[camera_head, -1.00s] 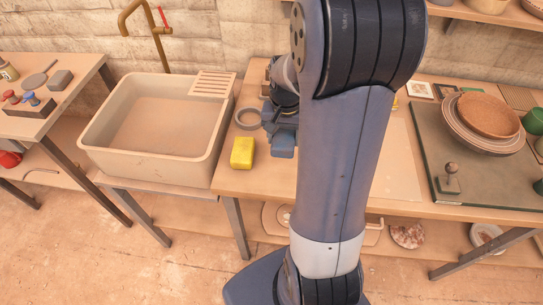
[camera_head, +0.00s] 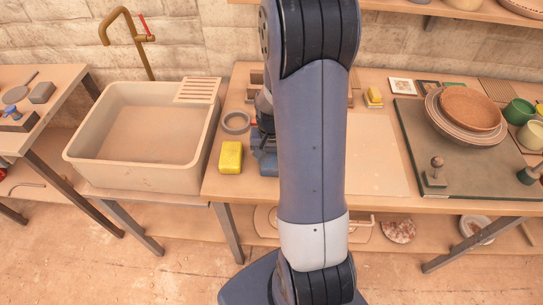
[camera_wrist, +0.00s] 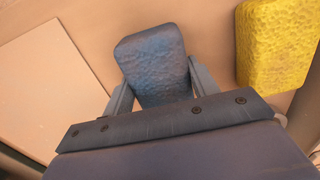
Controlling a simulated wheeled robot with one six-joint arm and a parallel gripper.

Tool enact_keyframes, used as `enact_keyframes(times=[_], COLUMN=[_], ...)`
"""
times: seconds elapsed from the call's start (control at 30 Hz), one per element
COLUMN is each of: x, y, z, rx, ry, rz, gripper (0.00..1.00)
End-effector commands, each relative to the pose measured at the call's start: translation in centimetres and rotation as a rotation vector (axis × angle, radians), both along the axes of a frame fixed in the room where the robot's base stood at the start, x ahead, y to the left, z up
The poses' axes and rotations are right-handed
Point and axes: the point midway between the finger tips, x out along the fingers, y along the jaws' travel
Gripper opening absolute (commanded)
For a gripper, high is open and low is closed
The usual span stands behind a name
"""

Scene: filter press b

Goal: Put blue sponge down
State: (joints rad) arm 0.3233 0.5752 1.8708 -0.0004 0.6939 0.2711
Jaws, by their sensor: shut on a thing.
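The blue sponge (camera_wrist: 155,62) is between the two fingers of my gripper (camera_wrist: 160,95) in the wrist view, and the gripper is shut on it. The sponge is over the wooden table top. The wrist view does not show clearly whether its underside touches the wood. In the head view my arm hides most of the gripper, and a bluish part of the gripper or sponge (camera_head: 268,163) shows just right of the yellow sponge (camera_head: 231,157). The yellow sponge lies on the table, apart from the blue one, and also shows at the right of the wrist view (camera_wrist: 275,45).
A grey ring (camera_head: 236,122) lies behind the yellow sponge. The sink (camera_head: 190,165) with a slatted rack (camera_head: 199,90) stands left. A pale board (camera_head: 378,155) lies right of my arm. Further right is a dark green board (camera_head: 470,187) with stacked plates and a brown bowl (camera_head: 468,108).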

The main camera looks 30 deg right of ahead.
Motion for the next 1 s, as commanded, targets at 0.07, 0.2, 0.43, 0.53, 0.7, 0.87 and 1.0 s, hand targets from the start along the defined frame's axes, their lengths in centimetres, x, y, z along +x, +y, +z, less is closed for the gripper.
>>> enact_keyframes(times=[0.07, 0.2, 0.43, 0.53, 0.7, 0.87, 1.0], x=[0.0, 0.0, 0.0, 0.0, 0.1, 0.1, 0.1], y=[0.0, 0.0, 0.0, 0.0, 0.0, 0.0, 0.0], z=[-0.1, -0.1, -0.1, 0.0, 1.0, 3.7, 6.7], rx=[0.000, 0.000, 0.000, 0.000, -0.001, -0.002, -0.002], ry=[0.000, 0.000, 0.000, 0.000, -0.003, -0.007, -0.007], rz=[0.000, 0.000, 0.000, 0.000, 0.000, 0.000, 0.000], gripper=[0.59, 0.70, 0.78, 0.78, 0.78, 0.78, 0.78])
